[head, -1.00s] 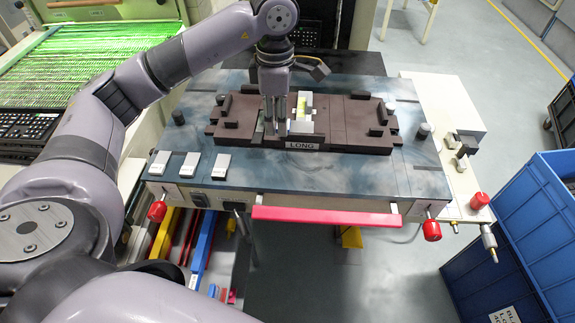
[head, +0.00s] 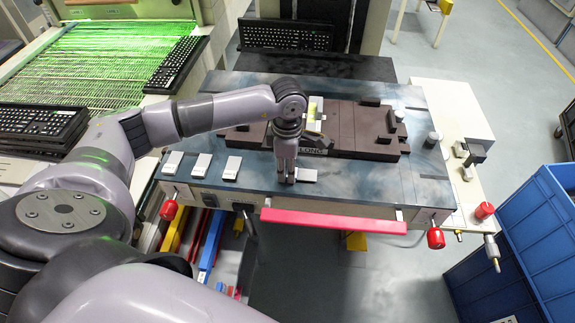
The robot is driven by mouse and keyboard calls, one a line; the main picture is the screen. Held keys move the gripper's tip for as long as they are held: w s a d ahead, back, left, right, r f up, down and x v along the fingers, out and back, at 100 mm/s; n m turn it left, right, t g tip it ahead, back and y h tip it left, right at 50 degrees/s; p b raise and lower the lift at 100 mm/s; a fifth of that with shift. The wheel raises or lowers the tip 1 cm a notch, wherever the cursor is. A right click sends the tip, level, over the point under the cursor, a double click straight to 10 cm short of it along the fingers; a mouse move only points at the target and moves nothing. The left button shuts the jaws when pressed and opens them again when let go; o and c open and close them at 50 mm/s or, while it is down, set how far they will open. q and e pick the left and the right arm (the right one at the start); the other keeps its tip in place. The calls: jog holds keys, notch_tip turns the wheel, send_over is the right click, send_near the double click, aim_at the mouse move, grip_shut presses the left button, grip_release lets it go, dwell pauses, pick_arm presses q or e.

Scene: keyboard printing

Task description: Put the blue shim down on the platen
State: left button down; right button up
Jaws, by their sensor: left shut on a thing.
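My left gripper (head: 286,179) points straight down at the front strip of the blue-grey platen (head: 385,180), just in front of the brown fixture (head: 365,130). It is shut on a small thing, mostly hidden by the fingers. A flat whitish piece (head: 308,173) shows beside the fingertips, at the platen surface; I cannot tell whether it is the held thing or whether it touches the platen. No clearly blue shim can be made out. Three white pieces (head: 201,166) lie in a row on the platen to the left. My right gripper is not in view.
The fixture carries a LONG label (head: 312,151) and a yellow-and-white part (head: 314,110). A red bar (head: 335,220) runs along the front edge. Red knobs (head: 436,238) stick out at the front. A blue crate (head: 530,225) stands at right. The platen's front right is clear.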

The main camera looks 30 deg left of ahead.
pick_arm(q)
jog(key=shift+f, duration=0.15)
jog(key=c, duration=1.6)
grip_release()
jog(key=o, duration=0.4)
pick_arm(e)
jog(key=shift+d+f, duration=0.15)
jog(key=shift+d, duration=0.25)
pick_arm(q)
jog(key=shift+r, duration=0.35)
notch_tip(320, 180, up, 12)
jog(key=b, duration=0.2)
jog(key=shift+f+b, duration=0.15)
jog(key=shift+b, duration=0.15)
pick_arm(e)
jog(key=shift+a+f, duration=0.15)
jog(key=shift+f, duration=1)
